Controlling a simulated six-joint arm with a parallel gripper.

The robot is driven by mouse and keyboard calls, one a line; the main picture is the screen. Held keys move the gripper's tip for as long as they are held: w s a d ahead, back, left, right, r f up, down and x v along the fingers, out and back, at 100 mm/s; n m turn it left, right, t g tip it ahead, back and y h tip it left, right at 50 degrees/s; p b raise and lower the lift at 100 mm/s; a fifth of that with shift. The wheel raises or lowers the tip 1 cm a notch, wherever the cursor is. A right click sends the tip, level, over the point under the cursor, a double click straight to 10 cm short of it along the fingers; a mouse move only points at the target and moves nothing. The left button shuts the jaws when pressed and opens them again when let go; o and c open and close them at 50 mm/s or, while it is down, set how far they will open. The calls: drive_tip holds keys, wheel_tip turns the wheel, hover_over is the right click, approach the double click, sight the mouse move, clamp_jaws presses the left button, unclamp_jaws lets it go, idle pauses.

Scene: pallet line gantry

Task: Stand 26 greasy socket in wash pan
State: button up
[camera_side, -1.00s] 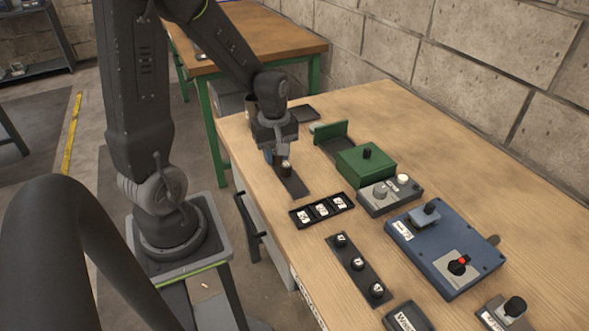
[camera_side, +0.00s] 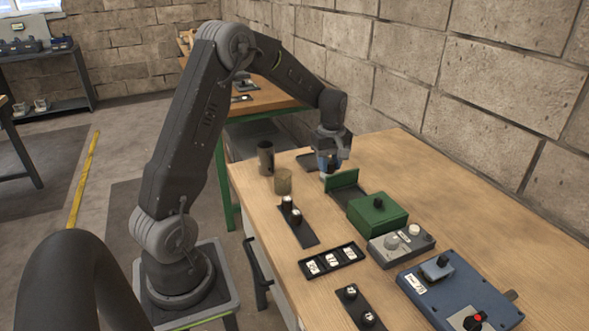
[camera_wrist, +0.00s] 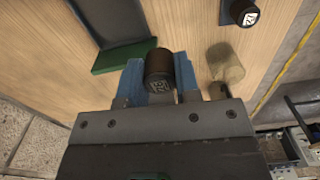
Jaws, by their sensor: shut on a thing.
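My gripper (camera_side: 331,170) is shut on a dark round socket (camera_wrist: 159,70), seen upright between the blue fingers in the wrist view. In the side view the gripper is above the far part of the bench, just behind the green upright plate (camera_side: 343,180) and right of a shallow dark tray (camera_side: 306,161). That tray may be the wash pan; the gripper partly hides it.
A tan cup (camera_side: 283,182) and a dark cylinder (camera_side: 265,158) stand left of the gripper. A green box (camera_side: 377,213), a grey switch unit (camera_side: 402,245), a blue panel (camera_side: 440,288) and a black labelled tray (camera_side: 331,261) are nearer the camera. The wall borders the right side.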

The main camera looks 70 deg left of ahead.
approach(351, 198)
drive_tip(key=shift+f, duration=2.65)
drive_tip(key=shift+f, duration=0.65)
drive_tip(key=o, duration=1.5)
drive_tip(key=shift+r, duration=0.15)
wheel_tip(351, 198, up, 7)
idle(0.6)
